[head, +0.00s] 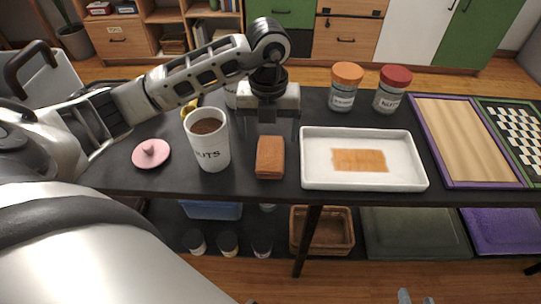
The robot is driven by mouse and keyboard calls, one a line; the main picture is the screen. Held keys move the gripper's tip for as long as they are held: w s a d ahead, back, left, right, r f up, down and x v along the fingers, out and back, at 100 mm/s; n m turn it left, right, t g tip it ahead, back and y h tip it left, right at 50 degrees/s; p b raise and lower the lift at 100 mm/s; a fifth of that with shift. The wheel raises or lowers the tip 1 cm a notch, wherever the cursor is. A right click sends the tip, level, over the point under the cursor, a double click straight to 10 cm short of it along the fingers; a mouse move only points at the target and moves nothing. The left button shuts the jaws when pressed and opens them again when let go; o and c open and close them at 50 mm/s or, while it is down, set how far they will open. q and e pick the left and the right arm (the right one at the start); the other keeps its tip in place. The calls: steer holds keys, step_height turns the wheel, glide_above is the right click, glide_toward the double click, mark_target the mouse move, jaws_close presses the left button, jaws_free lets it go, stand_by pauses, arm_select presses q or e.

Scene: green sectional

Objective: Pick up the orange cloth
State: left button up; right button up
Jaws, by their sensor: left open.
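The orange cloth (269,160) is a small folded block lying on the dark table, left of the white tray. My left gripper (269,133) points down from above, with its fingers apart just behind or over the far end of the cloth. It is open and holds nothing; whether it touches the cloth is unclear. Two grey tips at the bottom edge look like my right gripper (415,298), mostly cut off, far from the cloth.
A white nuts canister (210,145) stands close left of the cloth, with a pink lid (151,153) beyond it. The white tray (415,178) holds a flat orange patch. Two lidded jars (343,90) stand behind; framed boards (470,140) lie at right.

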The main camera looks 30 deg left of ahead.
mark_target(271, 153)
arm_select(q)
steer(key=f, duration=0.6)
steer(key=shift+w+f, duration=0.2)
steer(key=shift+f, duration=0.05)
steer(key=shift+d, duration=0.1)
steer(key=c, duration=1.1)
